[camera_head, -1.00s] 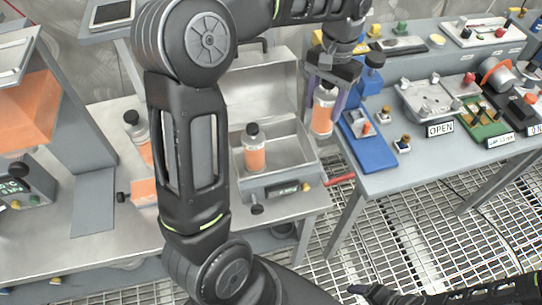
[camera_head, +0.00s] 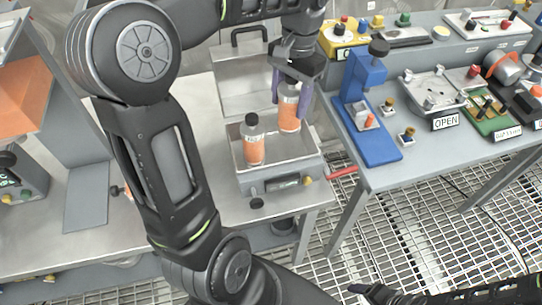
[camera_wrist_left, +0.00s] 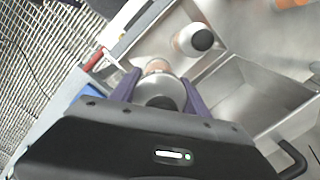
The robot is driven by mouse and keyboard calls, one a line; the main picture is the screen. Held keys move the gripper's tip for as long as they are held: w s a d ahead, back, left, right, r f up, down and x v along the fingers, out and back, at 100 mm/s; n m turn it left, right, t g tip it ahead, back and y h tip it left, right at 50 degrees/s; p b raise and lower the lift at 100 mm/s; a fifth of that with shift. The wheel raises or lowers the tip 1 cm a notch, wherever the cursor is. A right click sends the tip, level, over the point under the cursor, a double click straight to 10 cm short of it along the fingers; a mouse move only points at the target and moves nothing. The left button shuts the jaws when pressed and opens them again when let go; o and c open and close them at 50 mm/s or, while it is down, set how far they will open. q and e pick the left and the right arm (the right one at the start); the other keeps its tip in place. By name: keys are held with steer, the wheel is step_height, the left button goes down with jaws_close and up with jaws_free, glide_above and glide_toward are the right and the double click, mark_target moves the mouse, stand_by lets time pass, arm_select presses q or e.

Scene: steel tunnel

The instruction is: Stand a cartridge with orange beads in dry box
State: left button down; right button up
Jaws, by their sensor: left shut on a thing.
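The dry box (camera_head: 312,165) is an open steel box with its lid raised at the back. One cartridge with orange beads (camera_head: 253,142) and a black cap stands upright in its left part; in the left wrist view it shows as a dark-capped cartridge (camera_wrist_left: 195,40). My left gripper (camera_head: 291,100) is shut on a second cartridge with orange beads (camera_head: 289,112), held upright over or in the right part of the box. In the left wrist view the gripper (camera_wrist_left: 160,88) has a purple finger on each side of this cartridge. Whether its base touches the floor is hidden. My right gripper is not clearly visible.
A blue stand (camera_head: 367,110) is on the grey bench just right of the box. Trays and an OPEN sign (camera_head: 445,122) lie farther right. My left arm covers part of the left table. A red handle (camera_head: 342,172) sticks out at the box's right.

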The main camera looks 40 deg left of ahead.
mark_target(288, 129)
arm_select(q)
step_height(288, 129, down, 3)
steer(key=b, duration=0.3)
steer(key=shift+f, duration=0.15)
step_height(288, 129, down, 2)
steer(key=shift+f+p, duration=0.1)
steer(key=shift+p, duration=0.45)
steer(key=shift+f, duration=0.35)
steer(key=shift+f, duration=0.1)
step_height(288, 129, down, 4)
steer(key=shift+r, duration=0.2)
